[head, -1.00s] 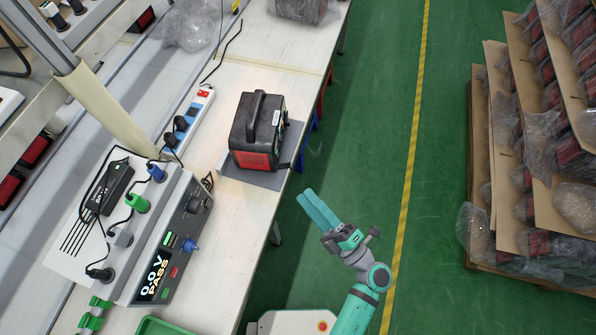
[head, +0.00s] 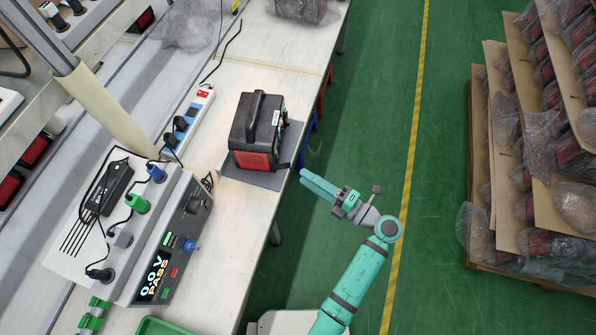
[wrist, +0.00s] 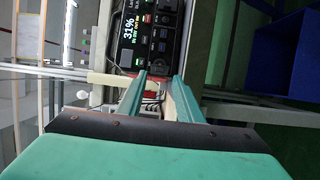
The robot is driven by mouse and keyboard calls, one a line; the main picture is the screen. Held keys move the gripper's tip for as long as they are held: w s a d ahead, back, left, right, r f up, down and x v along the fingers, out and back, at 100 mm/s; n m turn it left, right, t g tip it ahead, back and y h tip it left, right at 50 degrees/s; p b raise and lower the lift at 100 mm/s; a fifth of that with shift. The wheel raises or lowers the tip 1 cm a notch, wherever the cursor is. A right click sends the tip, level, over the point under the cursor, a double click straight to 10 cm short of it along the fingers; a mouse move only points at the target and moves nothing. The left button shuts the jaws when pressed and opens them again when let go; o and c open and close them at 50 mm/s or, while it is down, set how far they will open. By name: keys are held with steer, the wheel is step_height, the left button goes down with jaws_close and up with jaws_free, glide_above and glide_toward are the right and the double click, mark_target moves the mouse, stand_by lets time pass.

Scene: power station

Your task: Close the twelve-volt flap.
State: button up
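The power station (head: 258,130), a black and red box with a top handle, stands on a grey plate on the bench. Its front panel faces right, toward my gripper. A small dark piece (head: 284,166) juts from the panel's lower near corner; it may be the twelve-volt flap, but it is too small to be sure. In the wrist view the panel (wrist: 152,30) shows a lit 31% display and several ports; I cannot make out the flap there. My gripper (head: 303,177) is just right of the bench edge, pointing at the station. Its fingers (wrist: 160,76) are apart, with nothing visibly held.
A tester (head: 150,235) reading 0.0 V PASS and a power strip (head: 190,120) with plugs lie on the bench to the left. A blue bin (wrist: 283,60) shows at right in the wrist view. Green floor between is clear.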

mark_target(284, 168)
steer(key=x, duration=0.4)
steer(key=shift+w+a, duration=0.1)
steer(key=shift+a, duration=0.1)
steer(key=c, duration=0.7)
steer(key=shift+w+d, duration=0.1)
